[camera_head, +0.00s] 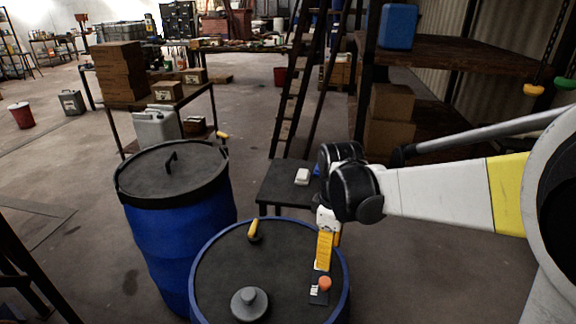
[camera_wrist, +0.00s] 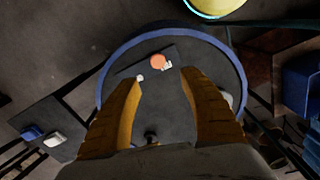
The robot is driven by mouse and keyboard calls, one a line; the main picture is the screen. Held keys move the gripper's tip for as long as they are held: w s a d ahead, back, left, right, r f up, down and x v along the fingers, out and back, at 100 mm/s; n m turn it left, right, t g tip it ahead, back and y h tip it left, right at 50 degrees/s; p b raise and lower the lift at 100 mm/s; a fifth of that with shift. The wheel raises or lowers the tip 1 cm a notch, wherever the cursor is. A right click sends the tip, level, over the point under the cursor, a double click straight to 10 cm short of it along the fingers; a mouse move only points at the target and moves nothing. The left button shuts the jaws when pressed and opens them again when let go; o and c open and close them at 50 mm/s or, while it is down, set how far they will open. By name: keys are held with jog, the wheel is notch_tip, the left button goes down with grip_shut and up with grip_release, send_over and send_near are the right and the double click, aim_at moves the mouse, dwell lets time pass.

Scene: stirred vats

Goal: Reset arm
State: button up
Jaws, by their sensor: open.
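My gripper (camera_head: 323,258) points down over the front blue vat. Its yellow fingers are spread apart in the wrist view (camera_wrist: 163,82), with nothing between the tips. Below them on the vat's dark top (camera_head: 215,275) is a small dark plate with an orange round knob (camera_head: 325,283), which also shows in the wrist view (camera_wrist: 158,62). Small white pieces lie beside the knob. A yellow-handled piece (camera_head: 255,229) stands near the far rim, and a grey round cap (camera_head: 249,303) sits near the front. Whether the fingertips touch the plate is hard to tell.
A second blue drum (camera_head: 175,235) with a black lid stands close at left. Behind the vat is a low dark stand (camera_head: 283,188) with a white block (camera_head: 302,176). A ladder (camera_head: 297,85) and shelves with a blue container (camera_head: 397,26) rise behind.

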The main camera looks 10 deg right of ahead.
jog(key=s+d+r+m+t, duration=0.2)
jog(key=s+r+m+t, duration=0.5)
jog(key=s+m, duration=0.4)
jog(key=shift+s+d, duration=0.15)
jog(key=shift+s, duration=0.85)
dwell(2.1)
